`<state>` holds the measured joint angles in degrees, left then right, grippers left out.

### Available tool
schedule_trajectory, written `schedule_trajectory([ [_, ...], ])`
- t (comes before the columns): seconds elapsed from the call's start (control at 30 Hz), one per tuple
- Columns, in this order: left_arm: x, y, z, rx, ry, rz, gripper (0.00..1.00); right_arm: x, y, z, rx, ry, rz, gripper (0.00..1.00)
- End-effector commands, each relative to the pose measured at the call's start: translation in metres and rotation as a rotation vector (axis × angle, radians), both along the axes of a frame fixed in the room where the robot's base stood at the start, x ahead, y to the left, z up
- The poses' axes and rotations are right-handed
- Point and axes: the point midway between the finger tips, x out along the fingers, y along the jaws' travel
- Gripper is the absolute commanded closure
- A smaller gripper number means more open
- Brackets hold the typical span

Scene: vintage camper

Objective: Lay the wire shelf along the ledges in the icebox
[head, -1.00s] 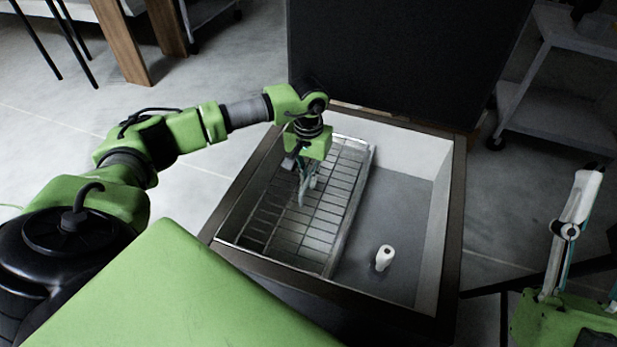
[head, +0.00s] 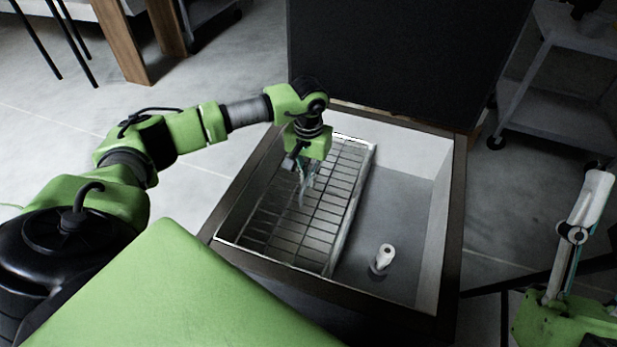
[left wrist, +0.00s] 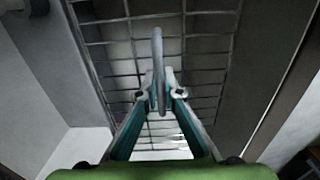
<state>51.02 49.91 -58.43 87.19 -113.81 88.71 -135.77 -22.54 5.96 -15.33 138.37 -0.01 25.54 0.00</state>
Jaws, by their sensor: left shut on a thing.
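The wire shelf (head: 320,225), a grid of thin metal bars, lies lengthwise over the left part of the open icebox (head: 452,225). Its right edge is over the interior, with the grey floor visible beyond it. My left gripper (head: 304,185) points down above the shelf. In the left wrist view its fingertips (left wrist: 160,92) are closed around a grey raised bar, with the shelf's grid (left wrist: 205,55) just beneath. My right gripper (head: 597,175) is at the right edge, away from the icebox and partly cut off. Contact between shelf and ledges is not clear.
A small white cylinder (head: 386,256) stands on the icebox floor, right of the shelf. A dark upright panel (head: 400,55) rises behind the icebox. A grey cart (head: 555,100) stands at the back right. The icebox's right half is mostly free.

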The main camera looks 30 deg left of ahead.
Motion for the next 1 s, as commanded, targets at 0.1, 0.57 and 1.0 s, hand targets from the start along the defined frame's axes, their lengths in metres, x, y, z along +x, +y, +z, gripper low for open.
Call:
schedule_trajectory([
  [0.1, 0.001, 0.000, 0.000, -0.001, -0.002, 0.000, 1.00, -0.002, 0.000, 0.002, 0.004, -0.010, 0.001, 0.57],
  [0.57, 0.001, 0.000, -0.002, -0.001, -0.002, 0.000, 1.00, -0.008, -0.002, 0.005, 0.013, -0.042, 0.002, 0.57],
  [1.0, 0.001, 0.000, -0.003, -0.001, -0.002, 0.000, 1.00, -0.013, -0.002, 0.009, 0.022, -0.071, 0.004, 0.57],
])
